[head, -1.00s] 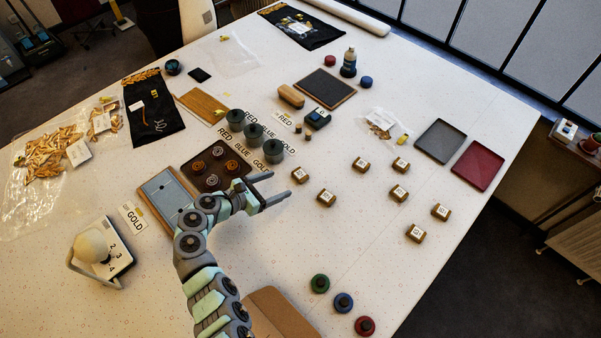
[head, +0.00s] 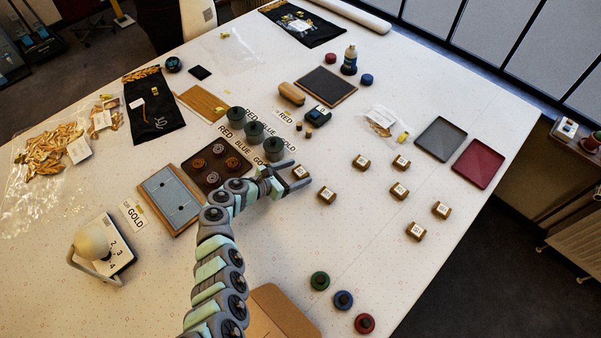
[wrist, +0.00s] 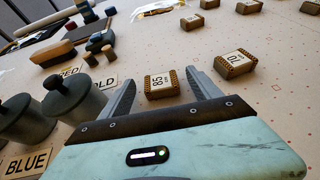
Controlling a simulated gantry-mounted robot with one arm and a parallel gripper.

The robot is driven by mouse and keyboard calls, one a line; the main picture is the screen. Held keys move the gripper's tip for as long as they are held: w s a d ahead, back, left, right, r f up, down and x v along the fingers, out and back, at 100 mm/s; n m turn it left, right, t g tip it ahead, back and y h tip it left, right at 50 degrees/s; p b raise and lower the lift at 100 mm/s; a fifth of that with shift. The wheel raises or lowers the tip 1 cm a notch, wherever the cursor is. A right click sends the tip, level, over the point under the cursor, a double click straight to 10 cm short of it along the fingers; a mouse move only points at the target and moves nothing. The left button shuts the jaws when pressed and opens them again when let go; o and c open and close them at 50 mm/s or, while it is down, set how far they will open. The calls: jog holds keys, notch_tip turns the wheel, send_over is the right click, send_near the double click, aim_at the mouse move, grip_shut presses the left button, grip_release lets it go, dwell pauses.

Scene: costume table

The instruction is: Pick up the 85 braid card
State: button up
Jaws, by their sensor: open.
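The 85 braid card (wrist: 161,84) is a small brown block with a white label reading 85 and dark patterned edges. It lies on the table and also shows in the head view (head: 300,172). My gripper (wrist: 162,78) is open, with one finger on each side of the card in the wrist view. The card is just ahead of the palm; whether the fingers touch it I cannot tell. In the head view my gripper (head: 294,172) reaches to this card from the left.
A similar labelled block (wrist: 236,64) lies just right of my right finger. Several more, such as one block (head: 327,195), lie to the right. Dark lidded pots (head: 274,148) stand close on the left. Two small cylinders (wrist: 108,53) stand beyond.

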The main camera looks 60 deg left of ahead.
jog(key=shift+w+a+f, duration=0.15)
jog(key=shift+w+f, duration=0.15)
jog(key=shift+w, duration=0.25)
jog(key=shift+c, duration=0.4)
jog(key=c, duration=1.3)
